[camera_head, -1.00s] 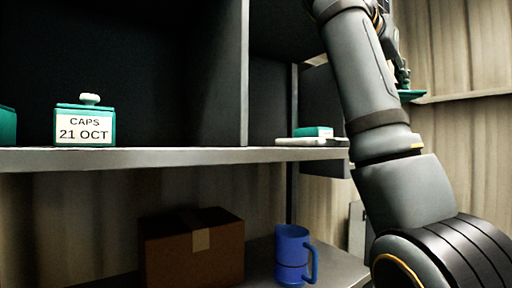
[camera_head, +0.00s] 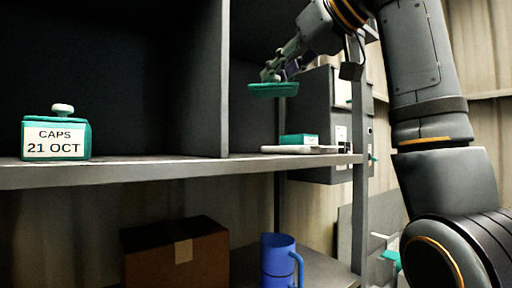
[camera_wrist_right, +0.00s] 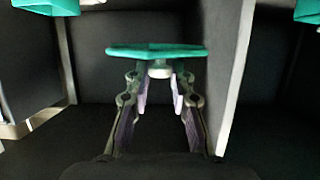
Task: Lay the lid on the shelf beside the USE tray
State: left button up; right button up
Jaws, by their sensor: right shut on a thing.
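The lid (camera_head: 273,89) is a flat teal plate with a small pale knob; it also shows in the right wrist view (camera_wrist_right: 156,50). My right gripper (camera_head: 270,76) is shut on its knob (camera_wrist_right: 160,71) and holds the lid roughly level, clear above the right part of the shelf. Below it, a low teal box (camera_head: 298,140) sits by a flat pale tray or slab (camera_head: 290,150) on the shelf (camera_head: 240,168). No USE label can be read, so I cannot tell which is the USE tray. My left gripper is not in view.
An upright divider (camera_head: 224,80) stands just left of the lid. A teal CAPS 21 OCT box (camera_head: 57,137) stands in the left bay. A cardboard box (camera_head: 175,255) and a blue mug (camera_head: 278,260) are on the lower level. The shelf between CAPS and the divider is clear.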

aim_at(260, 88)
jog(key=p+x, duration=0.1)
jog(key=x, duration=0.4)
jog(key=shift+w+a+f+p, duration=0.1)
jog(key=shift+w+a+p, duration=0.1)
jog(key=shift+a+p, duration=0.15)
jog(key=w+a+f, duration=0.1)
jog(key=f, duration=0.1)
jog(key=w+a+f, duration=0.1)
jog(key=w+f, duration=0.1)
jog(key=w+a+f, duration=0.1)
jog(key=w+f, duration=0.1)
jog(key=shift+p, duration=0.4)
jog(key=shift+w+a+f, duration=0.2)
jog(key=shift+a+f, duration=0.1)
jog(key=shift+f, duration=0.25)
notch_tip(260, 88, down, 2)
jog(key=shift+f+p, duration=0.1)
jog(key=shift+p, duration=0.35)
jog(key=shift+w+f, duration=0.15)
jog(key=shift+f, duration=0.45)
jog(key=o, duration=0.6)
jog(key=shift+s, duration=0.2)
jog(key=o, duration=0.3)
jog(key=shift+w, duration=0.15)
jog(key=shift+o, duration=0.2)
